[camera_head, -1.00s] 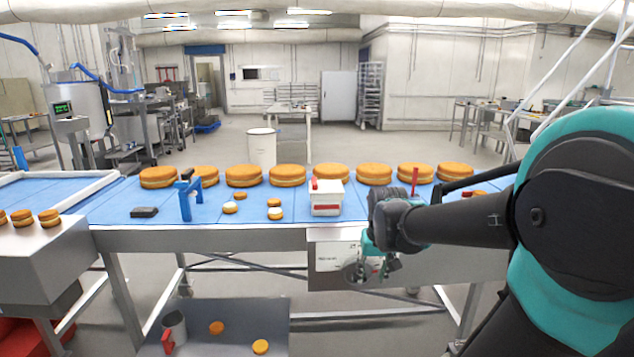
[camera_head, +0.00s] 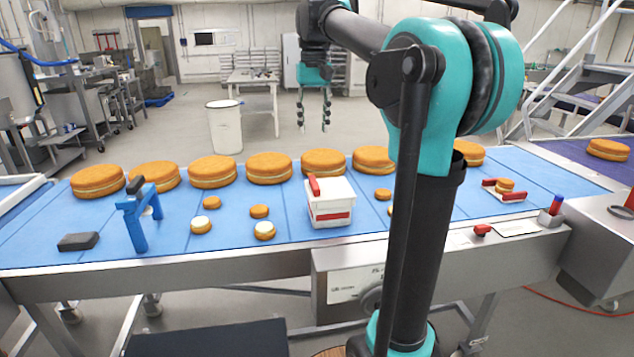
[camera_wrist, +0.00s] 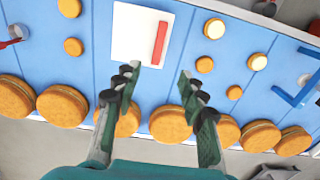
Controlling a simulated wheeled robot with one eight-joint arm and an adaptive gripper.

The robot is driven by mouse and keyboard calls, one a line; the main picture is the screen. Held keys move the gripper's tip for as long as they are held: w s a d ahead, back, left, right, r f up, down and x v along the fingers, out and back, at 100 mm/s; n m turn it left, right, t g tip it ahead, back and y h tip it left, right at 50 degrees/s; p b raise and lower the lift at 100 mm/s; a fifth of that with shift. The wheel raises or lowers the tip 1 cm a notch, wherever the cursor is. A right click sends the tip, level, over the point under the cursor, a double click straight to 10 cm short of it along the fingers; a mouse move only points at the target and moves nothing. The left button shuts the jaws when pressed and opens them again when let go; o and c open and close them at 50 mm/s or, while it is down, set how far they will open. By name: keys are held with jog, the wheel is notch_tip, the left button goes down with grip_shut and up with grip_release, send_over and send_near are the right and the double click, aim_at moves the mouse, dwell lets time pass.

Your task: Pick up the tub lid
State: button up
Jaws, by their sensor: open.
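The tub lid (camera_head: 334,190) is white with a red handle bar and sits on top of a white tub (camera_head: 331,216) with a red stripe, on the blue belt. In the wrist view the lid (camera_wrist: 136,30) shows from above, its red bar (camera_wrist: 160,44) on the right side. My gripper (camera_head: 313,128) is raised above the back of the belt, behind and above the tub, fingers pointing down. In the wrist view my gripper (camera_wrist: 160,70) is open and empty, its fingertips seen just below the lid's image edge. The gripper is apart from the lid.
A row of large round cakes (camera_head: 269,168) lines the belt's far edge. Small rounds (camera_head: 264,230) lie left of the tub. A blue stand (camera_head: 134,222) and a dark block (camera_head: 78,241) are further left. A red-handled tray (camera_head: 503,195) lies at right. My arm hides part of the belt.

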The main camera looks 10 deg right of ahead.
send_near(314, 182)
notch_tip(314, 182, down, 9)
jog(key=shift+w+r, duration=0.1)
jog(key=shift+w, duration=0.05)
dwell(0.6)
grip_shut()
